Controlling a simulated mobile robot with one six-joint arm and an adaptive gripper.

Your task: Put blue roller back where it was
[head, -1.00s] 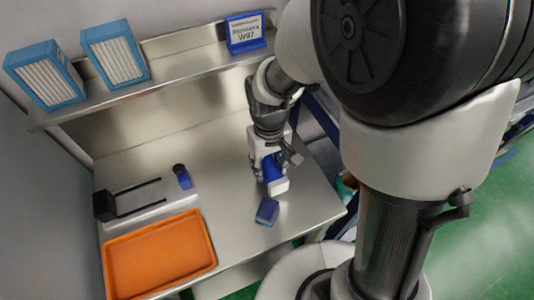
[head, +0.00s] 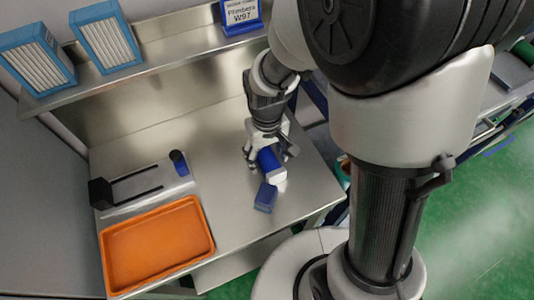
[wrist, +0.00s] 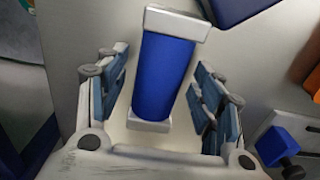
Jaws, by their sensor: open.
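The blue roller (head: 268,159) is a blue cylinder with white ends, at the right part of the steel table (head: 215,190). It also shows in the wrist view (wrist: 165,75), lengthwise between the fingers. My gripper (head: 268,152) is above the table at the roller. In the wrist view my gripper (wrist: 160,88) is open, with a finger on each side of the roller and visible gaps between. I cannot tell whether the roller rests fully on the table.
A dark blue block (head: 265,197) lies just in front of the roller. A fixture (head: 150,190) with two dark rails and a blue knob (head: 179,163) stands at left, behind an orange tray (head: 155,245). Blue boxes (head: 107,43) and a sign (head: 241,15) stand on the shelf (head: 160,75).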

